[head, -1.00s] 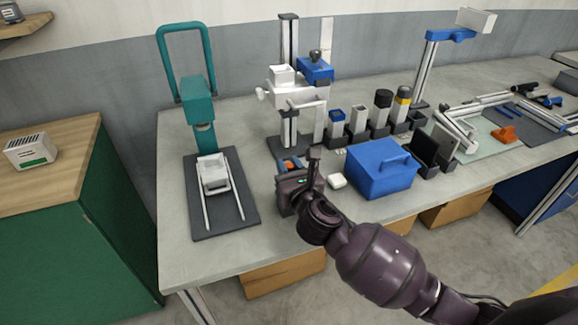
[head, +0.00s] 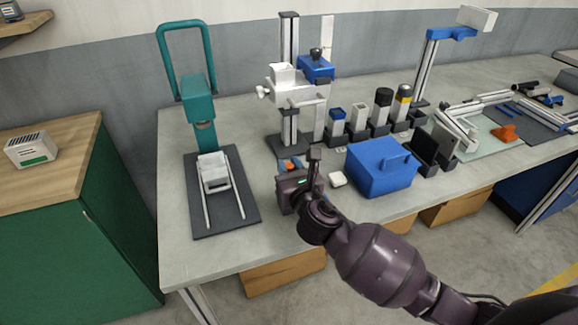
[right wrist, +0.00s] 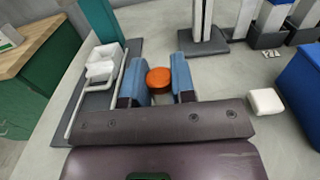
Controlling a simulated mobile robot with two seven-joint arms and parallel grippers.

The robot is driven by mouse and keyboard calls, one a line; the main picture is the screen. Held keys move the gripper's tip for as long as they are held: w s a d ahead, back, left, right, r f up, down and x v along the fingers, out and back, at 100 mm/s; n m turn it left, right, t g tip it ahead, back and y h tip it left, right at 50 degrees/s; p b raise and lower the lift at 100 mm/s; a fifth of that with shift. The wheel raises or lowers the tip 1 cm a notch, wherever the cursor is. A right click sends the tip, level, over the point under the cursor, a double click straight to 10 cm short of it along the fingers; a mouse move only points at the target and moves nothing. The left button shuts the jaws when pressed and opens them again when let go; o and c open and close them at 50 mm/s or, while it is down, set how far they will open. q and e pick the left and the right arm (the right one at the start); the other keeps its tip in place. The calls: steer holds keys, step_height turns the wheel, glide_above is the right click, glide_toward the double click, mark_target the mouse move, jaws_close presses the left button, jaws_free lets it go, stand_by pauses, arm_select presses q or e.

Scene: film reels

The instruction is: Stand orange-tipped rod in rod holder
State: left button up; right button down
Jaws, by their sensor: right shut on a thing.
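The orange-tipped rod shows its round orange end (right wrist: 159,77) between the two blue fingers of my right gripper (right wrist: 158,80) in the right wrist view. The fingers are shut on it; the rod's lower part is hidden. In the head view, my right gripper (head: 291,168) is low over the front middle of the table, left of the blue box. I cannot tell if a block is empty. My left gripper is not in view.
A blue box (head: 380,172) with a handle and a small white block (head: 337,179) are right of my gripper. A teal press (head: 197,95) on a dark base is at left. A white-and-blue stand (head: 300,92) is behind. Bare table lies between press and gripper.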

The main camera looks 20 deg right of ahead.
steer(key=shift+f, duration=0.3)
steer(key=c, duration=1.2)
jaws_free()
steer(key=s+p, duration=0.2)
steer(key=s, duration=0.9)
steer(key=shift+d+p, duration=0.2)
steer(key=shift+p, duration=0.2)
